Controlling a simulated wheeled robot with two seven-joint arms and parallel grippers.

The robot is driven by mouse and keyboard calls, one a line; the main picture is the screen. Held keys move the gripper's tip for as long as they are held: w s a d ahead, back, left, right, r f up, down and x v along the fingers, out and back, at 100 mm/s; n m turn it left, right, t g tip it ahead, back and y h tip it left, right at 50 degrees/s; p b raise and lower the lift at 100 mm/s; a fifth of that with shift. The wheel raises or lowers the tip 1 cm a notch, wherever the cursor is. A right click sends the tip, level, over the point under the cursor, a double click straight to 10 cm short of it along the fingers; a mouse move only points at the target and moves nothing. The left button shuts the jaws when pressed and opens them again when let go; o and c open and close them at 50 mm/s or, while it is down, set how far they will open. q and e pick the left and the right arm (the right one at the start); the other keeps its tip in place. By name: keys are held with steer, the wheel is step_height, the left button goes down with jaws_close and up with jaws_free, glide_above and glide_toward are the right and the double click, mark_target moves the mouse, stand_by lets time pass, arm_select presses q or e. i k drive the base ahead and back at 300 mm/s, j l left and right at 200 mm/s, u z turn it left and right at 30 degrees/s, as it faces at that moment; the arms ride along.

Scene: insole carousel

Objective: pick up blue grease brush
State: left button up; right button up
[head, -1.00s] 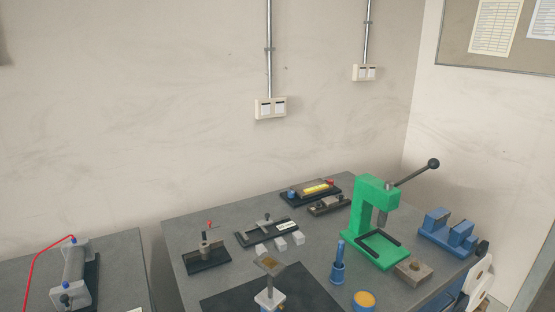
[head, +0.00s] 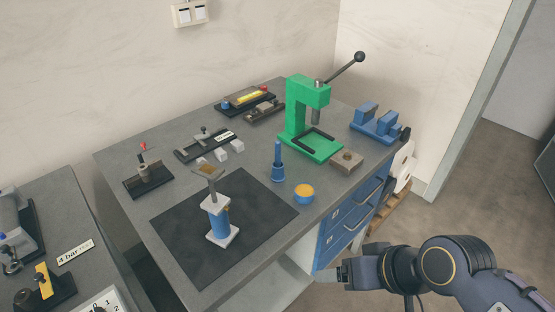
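The blue grease brush (head: 278,152) stands upright in a small blue holder (head: 278,173) on the grey workbench. Its lower end is hidden inside the holder. My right gripper (head: 322,276) is beyond the bench's front edge at the lower right, well apart from the brush. It is seen from the side and small, so its opening does not show. My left gripper is out of view.
A blue pot with orange contents (head: 304,190) stands right of the brush. A green press (head: 297,110) stands behind it. A blue-and-white fixture (head: 220,225) stands on a black mat (head: 185,225). Blue drawers (head: 345,222) are below the bench edge.

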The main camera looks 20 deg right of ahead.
mark_target(278, 143)
steer(key=i+l+u, duration=0.15)
steer(key=l+u, duration=0.3)
steer(key=i+l+u, duration=0.1)
steer(key=l+u, duration=0.8)
steer(key=l, duration=0.15)
